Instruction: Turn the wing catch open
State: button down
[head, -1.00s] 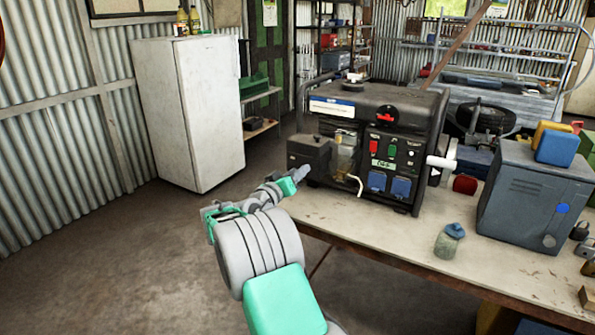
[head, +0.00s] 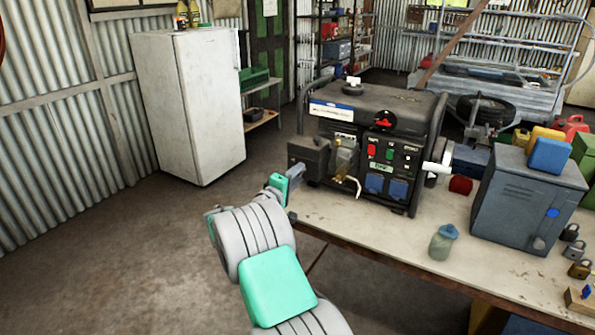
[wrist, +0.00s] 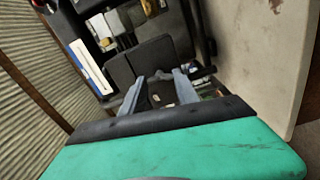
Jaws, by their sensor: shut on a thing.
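The dark generator (head: 370,108) stands on the bench, with a dark grey box (head: 308,153) on its left side. The box also shows in the wrist view (wrist: 154,56). My gripper (head: 297,171) is at the box's lower left in the head view. In the wrist view both fingers of my gripper (wrist: 160,78) reach to the box's near face, with a narrow gap between them. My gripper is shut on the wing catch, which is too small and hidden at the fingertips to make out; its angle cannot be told.
The bench top (head: 350,222) is clear in front of the generator. A lidded jar (head: 442,243) and a grey metal cabinet (head: 525,200) stand to the right. A white fridge (head: 190,105) is at the back left. The floor left of the bench is free.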

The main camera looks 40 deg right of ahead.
jog(key=shift+n+p, duration=0.4)
jog(key=shift+n, duration=0.4)
jog(key=c, duration=0.9)
grip_release()
jog(key=v, duration=0.7)
jog(key=shift+s+a+b, duration=0.1)
jog(key=shift+a+b, duration=0.25)
jog(key=shift+a, duration=0.05)
